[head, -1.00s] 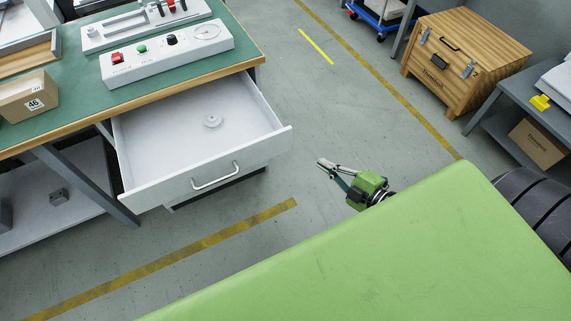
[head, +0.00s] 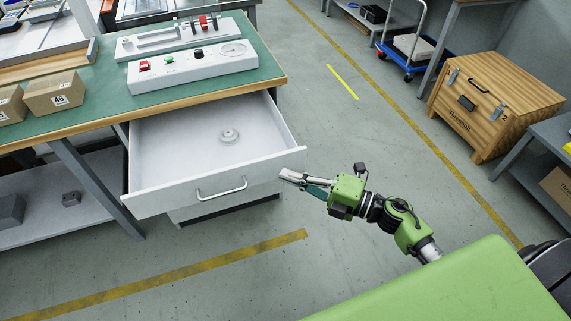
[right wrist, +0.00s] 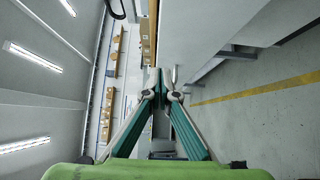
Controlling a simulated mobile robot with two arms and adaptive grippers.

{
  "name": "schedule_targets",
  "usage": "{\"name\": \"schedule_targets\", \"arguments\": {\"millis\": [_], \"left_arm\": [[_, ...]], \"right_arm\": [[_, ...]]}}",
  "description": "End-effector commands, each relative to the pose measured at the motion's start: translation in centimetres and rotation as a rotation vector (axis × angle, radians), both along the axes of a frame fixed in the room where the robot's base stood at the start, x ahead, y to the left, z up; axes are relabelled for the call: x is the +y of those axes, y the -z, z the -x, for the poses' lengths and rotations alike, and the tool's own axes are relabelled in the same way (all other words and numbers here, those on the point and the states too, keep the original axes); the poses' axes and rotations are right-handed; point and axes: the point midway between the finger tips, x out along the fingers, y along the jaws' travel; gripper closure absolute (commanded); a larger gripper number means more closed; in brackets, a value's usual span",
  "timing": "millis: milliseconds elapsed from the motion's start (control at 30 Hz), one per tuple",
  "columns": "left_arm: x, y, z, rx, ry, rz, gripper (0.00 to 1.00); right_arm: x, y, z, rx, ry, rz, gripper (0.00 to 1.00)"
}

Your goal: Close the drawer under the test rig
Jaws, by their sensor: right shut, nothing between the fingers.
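The white drawer (head: 165,199) under the test rig stands pulled out from below the green-topped bench, with a silver bar handle (head: 221,188) on its front. A small round grey part (head: 229,136) lies inside it. The test rig (head: 192,67), a light grey panel with red, green and black controls, stands on the bench above. My right gripper (head: 283,174) is shut and empty, close to the right end of the drawer front. I cannot tell whether it touches. In the right wrist view the shut fingertips (right wrist: 160,88) are beside a pale panel. My left gripper is not in view.
Cardboard boxes (head: 54,93) stand on the bench's left side. A wooden crate (head: 492,108) and a blue trolley (head: 408,62) stand at the right. The floor between bench and crate is clear. A bench leg (head: 95,185) stands left of the drawer.

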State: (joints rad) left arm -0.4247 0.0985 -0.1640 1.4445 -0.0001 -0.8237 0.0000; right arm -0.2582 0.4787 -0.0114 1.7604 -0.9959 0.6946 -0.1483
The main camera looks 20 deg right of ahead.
Motion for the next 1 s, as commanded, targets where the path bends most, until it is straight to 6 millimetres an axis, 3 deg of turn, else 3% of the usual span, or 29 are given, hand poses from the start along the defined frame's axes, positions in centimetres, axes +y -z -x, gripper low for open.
{"name": "schedule_targets", "arguments": {"millis": [100, 300, 833, 1000], "left_arm": [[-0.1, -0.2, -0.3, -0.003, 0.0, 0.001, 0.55], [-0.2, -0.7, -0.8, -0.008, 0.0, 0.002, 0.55], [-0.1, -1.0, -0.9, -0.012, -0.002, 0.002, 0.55], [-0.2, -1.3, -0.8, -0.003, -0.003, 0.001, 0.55]], "right_arm": [[0.0, 0.0, -1.9, -0.003, 0.002, 0.001, 1.0], [-0.1, 0.0, -3.6, -0.001, 0.001, 0.002, 1.0], [-0.1, 0.1, -4.1, 0.001, 0.001, 0.001, 1.0], [-0.1, 0.1, -5.4, -0.001, 0.001, 0.001, 1.0]]}}
